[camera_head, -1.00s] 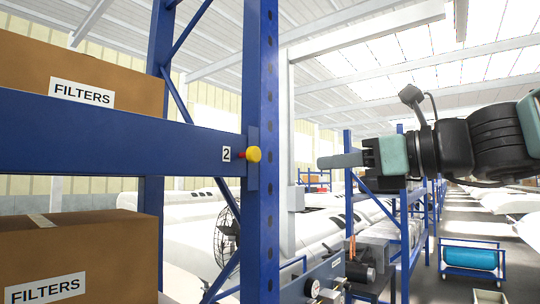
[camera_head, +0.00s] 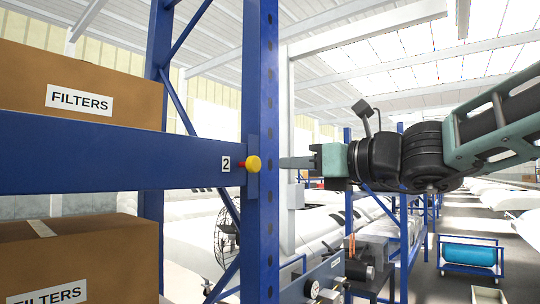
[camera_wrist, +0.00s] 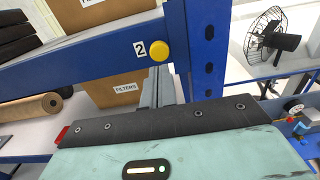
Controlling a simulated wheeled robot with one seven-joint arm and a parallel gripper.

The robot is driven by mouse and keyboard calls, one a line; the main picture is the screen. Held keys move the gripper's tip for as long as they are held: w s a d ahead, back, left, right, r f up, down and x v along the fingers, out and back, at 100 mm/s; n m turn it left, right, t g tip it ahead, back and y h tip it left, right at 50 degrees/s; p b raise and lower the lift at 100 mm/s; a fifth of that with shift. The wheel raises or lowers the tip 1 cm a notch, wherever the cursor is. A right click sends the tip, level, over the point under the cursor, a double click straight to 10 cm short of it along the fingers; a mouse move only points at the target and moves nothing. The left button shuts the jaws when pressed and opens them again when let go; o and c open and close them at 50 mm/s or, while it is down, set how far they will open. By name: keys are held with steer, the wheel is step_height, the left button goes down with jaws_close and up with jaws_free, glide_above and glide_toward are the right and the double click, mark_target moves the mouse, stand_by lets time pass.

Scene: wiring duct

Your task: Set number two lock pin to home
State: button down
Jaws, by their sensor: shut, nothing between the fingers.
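In the wrist view the yellow knob (camera_wrist: 158,50) faces the camera, above the gripper body. My gripper (camera_head: 297,162) is shut and empty. In the head view it points left at about the knob's height, its tip close to the right side of the blue upright. The upright stands between tip and knob in the picture; I see no contact with the knob.
The blue upright (camera_head: 262,240) and blue beam (camera_head: 100,150) are near obstacles. Filter boxes (camera_head: 80,85) stand on the shelf above and below. A fan (camera_head: 226,238) and a panel with gauges (camera_head: 318,284) lie beyond and below.

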mark_target(257, 164)
steer(key=p+x, duration=0.2)
steer(key=x, duration=0.3)
steer(key=shift+w+a, duration=0.15)
steer(key=shift+a, duration=0.05)
